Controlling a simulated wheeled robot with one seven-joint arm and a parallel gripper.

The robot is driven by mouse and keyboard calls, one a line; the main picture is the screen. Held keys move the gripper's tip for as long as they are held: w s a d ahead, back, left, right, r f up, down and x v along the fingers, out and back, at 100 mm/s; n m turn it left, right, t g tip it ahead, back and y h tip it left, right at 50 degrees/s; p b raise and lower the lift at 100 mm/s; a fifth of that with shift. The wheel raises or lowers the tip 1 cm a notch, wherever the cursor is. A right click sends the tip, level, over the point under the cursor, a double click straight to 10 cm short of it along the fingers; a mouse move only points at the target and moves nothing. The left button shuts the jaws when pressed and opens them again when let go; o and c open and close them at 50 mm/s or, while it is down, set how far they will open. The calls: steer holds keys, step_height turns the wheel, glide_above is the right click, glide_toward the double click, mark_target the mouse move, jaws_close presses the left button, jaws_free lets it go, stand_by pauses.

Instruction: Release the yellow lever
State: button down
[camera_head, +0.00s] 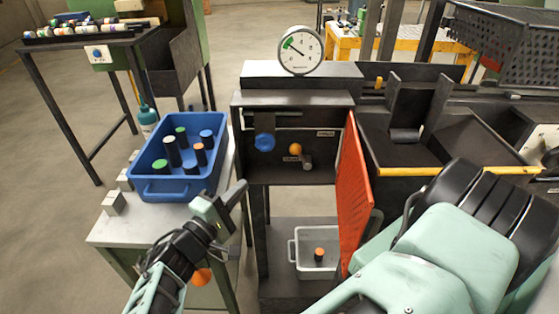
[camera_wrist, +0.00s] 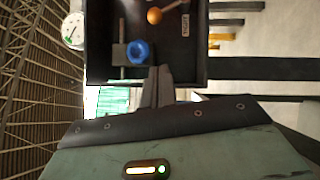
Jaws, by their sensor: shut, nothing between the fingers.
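The lever with the yellow-orange ball (camera_head: 295,149) sits on the dark front panel of the furnace, beside a short grey stub and above the white bin. In the wrist view the ball (camera_wrist: 154,15) is at the top, on a thin rod that slants up to the right. A blue knob (camera_head: 264,142) is left of it on the same panel; it also shows in the wrist view (camera_wrist: 138,52). My gripper (camera_head: 240,188) is shut and empty, in front of and below left of the panel. In the wrist view its fingers (camera_wrist: 158,75) end near the blue knob, apart from the yellow lever.
A blue crate (camera_head: 183,192) with several dark cylinders stands on the table at left. An orange-red perforated door (camera_head: 354,200) hangs open right of the panel. A white bin (camera_head: 306,268) with one billet sits below. A dial gauge (camera_head: 300,50) stands on top.

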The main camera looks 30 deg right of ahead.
mark_target(300, 157)
steer(key=p+x, duration=0.1)
steer(key=x, duration=0.3)
steer(key=s+p+x, duration=0.1)
steer(key=x, duration=0.3)
steer(key=s+p+x, duration=0.1)
steer(key=x, duration=0.3)
steer(key=shift+d+r, duration=0.35)
steer(key=shift+s+d+p, duration=0.2)
steer(key=shift+d+p, duration=0.15)
steer(key=shift+d, duration=0.25)
